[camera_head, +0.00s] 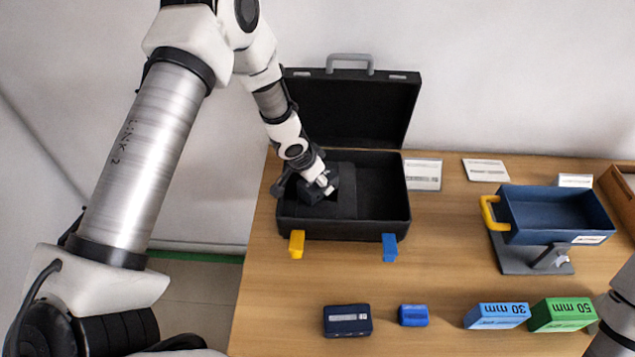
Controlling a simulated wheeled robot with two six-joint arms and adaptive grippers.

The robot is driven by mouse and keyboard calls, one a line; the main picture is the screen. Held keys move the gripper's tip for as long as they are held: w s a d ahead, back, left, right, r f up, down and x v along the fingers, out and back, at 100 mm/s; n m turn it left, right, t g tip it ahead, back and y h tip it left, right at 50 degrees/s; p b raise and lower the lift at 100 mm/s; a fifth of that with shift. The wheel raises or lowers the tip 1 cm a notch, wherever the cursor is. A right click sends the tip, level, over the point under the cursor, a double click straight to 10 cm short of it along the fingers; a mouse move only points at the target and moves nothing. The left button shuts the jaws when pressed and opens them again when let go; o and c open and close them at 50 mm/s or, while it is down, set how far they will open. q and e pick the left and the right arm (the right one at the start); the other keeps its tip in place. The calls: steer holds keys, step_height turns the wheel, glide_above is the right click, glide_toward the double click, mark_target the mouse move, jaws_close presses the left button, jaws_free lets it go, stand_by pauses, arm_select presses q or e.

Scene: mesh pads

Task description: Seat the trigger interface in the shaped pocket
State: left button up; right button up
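An open black case (345,229) stands at the back of the table with its lid raised. My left gripper (317,191) is inside the left part of the case, pointing down. Its dark fingers blend with the dark interior, so I cannot tell whether they are open or hold anything. The trigger interface cannot be singled out for sure, and the shaped pocket is hidden or too dark to make out. A navy box (347,321) with a pale label and a small blue block (413,315) lie at the front of the table. My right gripper is out of view.
A blue bin (550,212) with a yellow handle sits on a grey stand at the right. A 30 mm blue block (497,316) and a 50 mm green block (563,315) lie in front of it. Yellow and blue latches project from the case front. The table's middle is clear.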

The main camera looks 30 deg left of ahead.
arm_select(q)
steer(key=o, duration=1.6)
steer(key=v, duration=1.2)
steer(key=shift+s+r, duration=0.1)
